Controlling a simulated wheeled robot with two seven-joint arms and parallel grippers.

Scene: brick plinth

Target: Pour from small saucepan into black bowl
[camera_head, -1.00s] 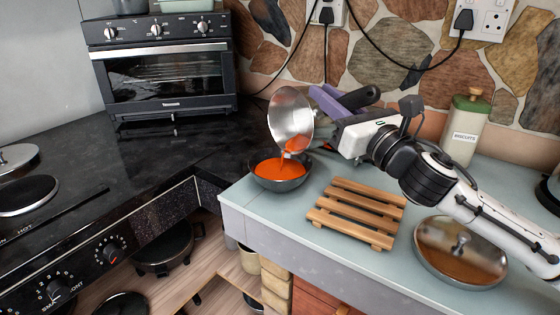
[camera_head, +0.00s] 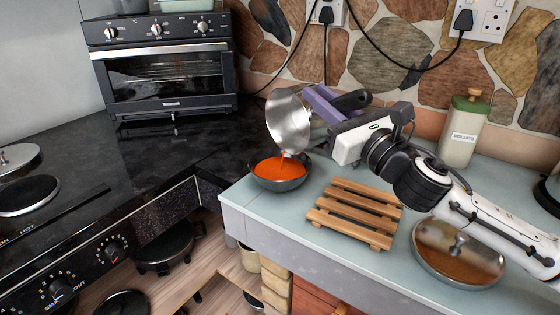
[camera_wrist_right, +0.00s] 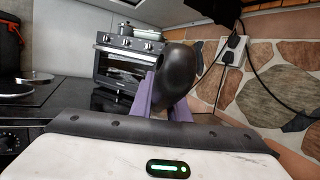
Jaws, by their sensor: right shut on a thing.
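The small saucepan (camera_head: 287,122) is a steel pan tipped steeply over the black bowl, its open side facing left and down. A thin stream of orange-red liquid (camera_head: 285,154) runs from its rim into the bowl. The black bowl (camera_head: 279,184) stands upright on the pale worktop and holds orange-red liquid. My right gripper (camera_head: 335,104) is shut on the saucepan's black handle (camera_head: 352,100). In the right wrist view the handle (camera_wrist_right: 178,68) sits between the purple fingers (camera_wrist_right: 160,97). My left gripper is not in view.
A slatted wooden trivet (camera_head: 356,212) lies just right of the bowl. A biscuits jar (camera_head: 463,130) stands by the stone wall. The worktop edge is close to the bowl's left.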

